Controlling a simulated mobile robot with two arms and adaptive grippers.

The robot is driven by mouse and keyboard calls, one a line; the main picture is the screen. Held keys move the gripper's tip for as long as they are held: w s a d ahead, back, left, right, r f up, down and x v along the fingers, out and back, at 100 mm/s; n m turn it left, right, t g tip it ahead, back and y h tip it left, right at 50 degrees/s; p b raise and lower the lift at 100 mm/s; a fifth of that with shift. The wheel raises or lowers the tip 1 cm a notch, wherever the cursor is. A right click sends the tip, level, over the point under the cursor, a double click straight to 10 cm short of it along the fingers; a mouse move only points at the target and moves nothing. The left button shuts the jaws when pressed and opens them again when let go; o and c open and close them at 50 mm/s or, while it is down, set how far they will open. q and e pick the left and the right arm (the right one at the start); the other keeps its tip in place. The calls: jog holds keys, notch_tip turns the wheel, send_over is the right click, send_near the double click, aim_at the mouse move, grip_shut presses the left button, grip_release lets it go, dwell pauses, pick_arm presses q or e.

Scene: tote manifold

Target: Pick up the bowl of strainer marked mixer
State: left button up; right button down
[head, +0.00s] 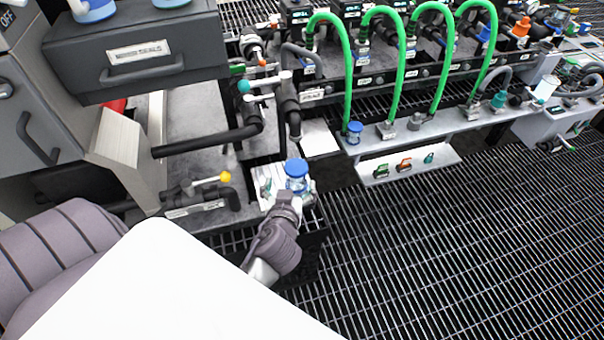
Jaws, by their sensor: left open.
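A small clear bowl with a blue top (297,176) is near the picture's middle, over a pale tray-like surface. No mixer marking is readable on it, so I cannot tell whether it is the strainer bowl named in the task. My left gripper (289,198) is just in front of it, reaching up from below. The gripper is open. Its fingertips are small and partly hidden by the wrist, and I cannot tell whether they touch the bowl. My right gripper is not in view.
A similar blue-topped bowl (354,132) is on the grey manifold ledge. Several green hoses (404,75) arch above it. A black pipe with a yellow-knobbed valve (225,177) is left of my gripper. A grey drawer (140,55) overhangs the left. Open grating (430,240) lies right.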

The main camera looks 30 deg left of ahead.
aim_at(296, 169)
pick_arm(q)
jog(key=x, duration=1)
jog(key=shift+d+f+p, duration=0.25)
jog(key=shift+d+p, duration=0.05)
jog(key=shift+p, duration=0.05)
jog(key=c, duration=1.3)
